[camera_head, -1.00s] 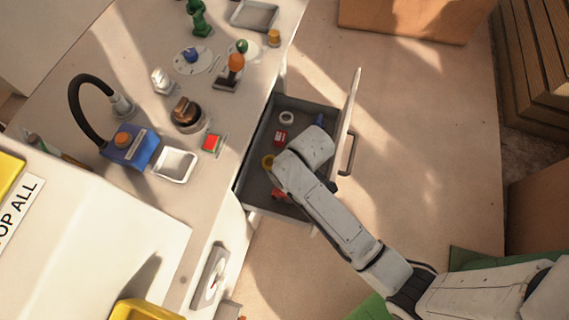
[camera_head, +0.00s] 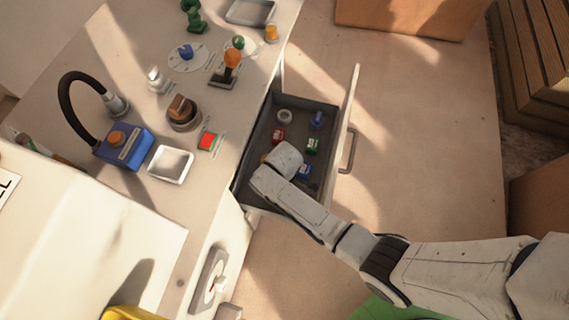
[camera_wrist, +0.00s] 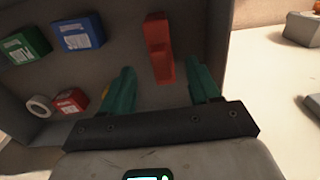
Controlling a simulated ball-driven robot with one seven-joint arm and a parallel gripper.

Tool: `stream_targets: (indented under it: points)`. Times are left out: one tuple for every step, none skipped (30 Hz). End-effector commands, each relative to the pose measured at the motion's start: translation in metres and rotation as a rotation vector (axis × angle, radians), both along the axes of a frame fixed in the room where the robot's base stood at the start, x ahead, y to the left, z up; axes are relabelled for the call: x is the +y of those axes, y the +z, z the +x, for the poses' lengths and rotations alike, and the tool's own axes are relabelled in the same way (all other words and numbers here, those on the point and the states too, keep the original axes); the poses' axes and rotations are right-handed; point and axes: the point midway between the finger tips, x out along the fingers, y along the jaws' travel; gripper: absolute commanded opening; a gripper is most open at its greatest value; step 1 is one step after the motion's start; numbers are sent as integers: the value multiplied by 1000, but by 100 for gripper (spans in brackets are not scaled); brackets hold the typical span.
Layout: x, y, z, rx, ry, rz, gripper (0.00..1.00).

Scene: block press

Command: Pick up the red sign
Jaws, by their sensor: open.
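The red sign (camera_wrist: 157,45), a narrow upright-looking red piece with a wider foot, is in the drawer in the wrist view. My gripper (camera_wrist: 163,78) is open, with two teal fingers pointing at it. In the head view my wrist covers both the fingers and the sign.
The open grey drawer (camera_head: 262,134) holds a red labelled block (camera_head: 278,134), a green block (camera_head: 312,146), a blue block (camera_head: 304,172), a white ring (camera_head: 284,116) and a blue piece (camera_head: 317,120). The drawer walls stand close around my gripper.

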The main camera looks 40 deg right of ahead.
Motion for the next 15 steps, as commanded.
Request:
stream_targets:
  points:
    - [0,-7,-1,3,-1,-1,62]
    - [0,-12,-2,4,-1,-1,62]
    - [0,-18,-2,4,-1,0,62]
    - [0,-23,-3,4,-1,-1,62]
    - [0,-28,-3,4,-2,-1,62]
    - [0,-34,-4,4,-1,0,62]
    - [0,-37,-3,4,-1,0,62]
    - [0,-41,-3,4,-1,0,62]
    - [0,-44,-3,2,-1,0,62]
    - [0,-46,-3,1,-1,0,62]
    - [0,-47,-3,1,-1,0,62]
    - [0,-49,-3,2,-1,0,62]
    - [0,-49,-3,1,-1,0,62]
    - [0,-49,-3,1,-1,0,62]
    - [0,-49,-3,1,-1,0,62]
